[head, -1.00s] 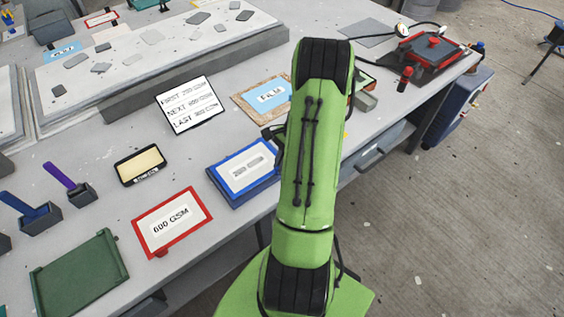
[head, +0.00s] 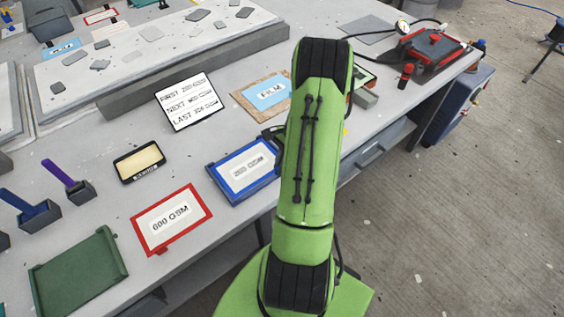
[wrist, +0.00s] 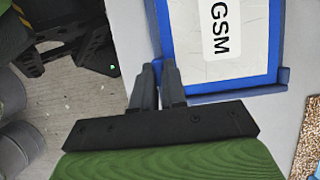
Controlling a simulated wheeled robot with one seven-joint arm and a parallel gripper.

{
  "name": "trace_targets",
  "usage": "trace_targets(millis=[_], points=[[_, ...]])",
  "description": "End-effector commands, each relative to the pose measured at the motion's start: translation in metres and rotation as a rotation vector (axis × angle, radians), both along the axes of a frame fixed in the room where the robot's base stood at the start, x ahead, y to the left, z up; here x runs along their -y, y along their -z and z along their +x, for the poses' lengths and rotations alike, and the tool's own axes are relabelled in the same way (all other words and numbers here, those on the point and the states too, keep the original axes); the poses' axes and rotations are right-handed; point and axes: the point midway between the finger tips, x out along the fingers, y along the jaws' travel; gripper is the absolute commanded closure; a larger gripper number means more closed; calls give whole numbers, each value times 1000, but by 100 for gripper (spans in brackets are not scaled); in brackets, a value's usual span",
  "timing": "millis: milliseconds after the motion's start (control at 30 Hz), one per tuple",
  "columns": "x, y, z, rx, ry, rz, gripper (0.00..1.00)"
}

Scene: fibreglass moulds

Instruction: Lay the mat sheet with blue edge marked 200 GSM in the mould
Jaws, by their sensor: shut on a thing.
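In the head view my green arm hides most of the gripper. I cannot tell for certain which thing is the mould; a long pale slab (head: 130,67) with grey flat pieces stands at the back.
A red-edged sheet marked 600 GSM (head: 140,222) lies left of the blue one. A green tray (head: 80,270), a small yellow-topped box (head: 139,161), an order sign (head: 188,103) and a FILM sheet (head: 240,104) lie around it. A red-and-black device (head: 432,52) stands at the far right.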

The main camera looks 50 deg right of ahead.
Motion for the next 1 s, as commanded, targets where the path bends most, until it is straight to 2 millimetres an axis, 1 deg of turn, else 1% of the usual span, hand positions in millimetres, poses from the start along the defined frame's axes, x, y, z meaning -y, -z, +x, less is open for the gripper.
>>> trace_targets(millis=[433, 467, 633, 900, 967, 1000], points=[[0, -1, 0, 0, 0, 1, 100], [0, -1, 0, 0, 0, 1, 85], [0, -1, 0, 0, 0, 1, 59], [0, -2, 0, 0, 0, 0, 58], [2, -5, -1, 0, 1, -1, 58], [4, -11, -1, 1, 2, -1, 58]])
